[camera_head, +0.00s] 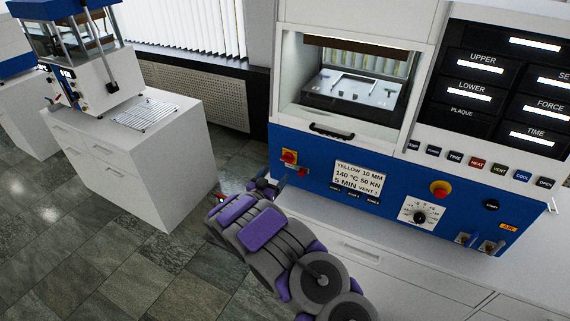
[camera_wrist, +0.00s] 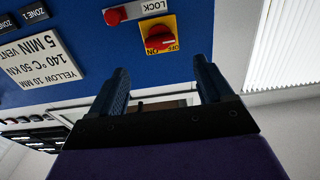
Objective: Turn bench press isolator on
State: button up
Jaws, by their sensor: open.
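The bench press isolator is a red rotary knob on a yellow plate (camera_head: 289,157), at the left end of the press's blue front panel. In the wrist view the isolator (camera_wrist: 158,40) appears upside down, its red handle lying roughly crosswise, slightly tilted. Small OFF lettering shows on the plate; I cannot tell surely which mark the handle points to. My gripper (camera_head: 271,184) is open and empty, just below and left of the isolator in the head view. In the wrist view my gripper (camera_wrist: 160,70) has its two fingers spread on either side of the knob's line, apart from it.
A red lock piece (camera_wrist: 115,15) on a white LOCK plate sits close beside the isolator. A recipe card (camera_head: 359,178), a red emergency button (camera_head: 440,188) and a dial (camera_head: 420,217) are further right. A white cabinet (camera_head: 140,150) stands left; floor between is clear.

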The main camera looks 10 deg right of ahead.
aim_at(285, 160)
jog(key=b+x, duration=0.1)
jog(key=x, duration=0.8)
jog(key=shift+w, duration=0.15)
jog(key=shift+c, duration=0.5)
jog(key=c, duration=0.9)
jog(key=shift+c, duration=0.2)
